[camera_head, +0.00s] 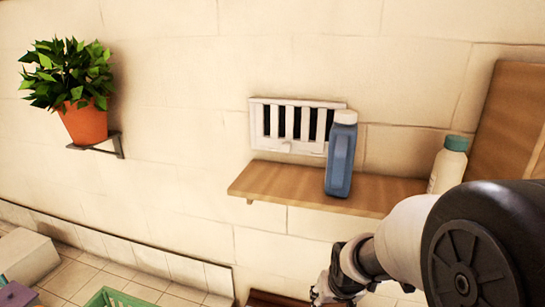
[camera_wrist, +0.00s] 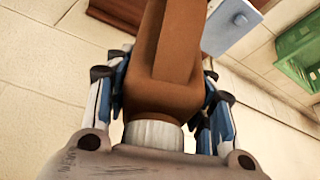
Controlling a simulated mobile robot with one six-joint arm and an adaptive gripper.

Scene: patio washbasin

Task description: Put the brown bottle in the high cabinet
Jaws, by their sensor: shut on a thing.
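The brown bottle (camera_wrist: 168,70) fills the middle of the wrist view, with its white ribbed cap (camera_wrist: 153,135) toward my palm. My gripper (camera_wrist: 160,95) is shut on it, with fingers on both sides near the cap end. In the head view my gripper (camera_head: 328,289) is at the bottom edge, below the wall shelf; the bottle cannot be made out clearly there. A wooden cabinet-like piece (camera_head: 508,115) is on the wall at the far right of the head view. It is cut off by the frame, and its inside is not visible.
A wooden shelf (camera_head: 275,182) holds a blue bottle (camera_head: 341,160) and a white bottle with a teal cap (camera_head: 449,166), partly behind my arm. A white vent (camera_head: 292,122) is behind it. A potted plant (camera_head: 82,122) hangs left. A green crate (camera_wrist: 301,50) is below.

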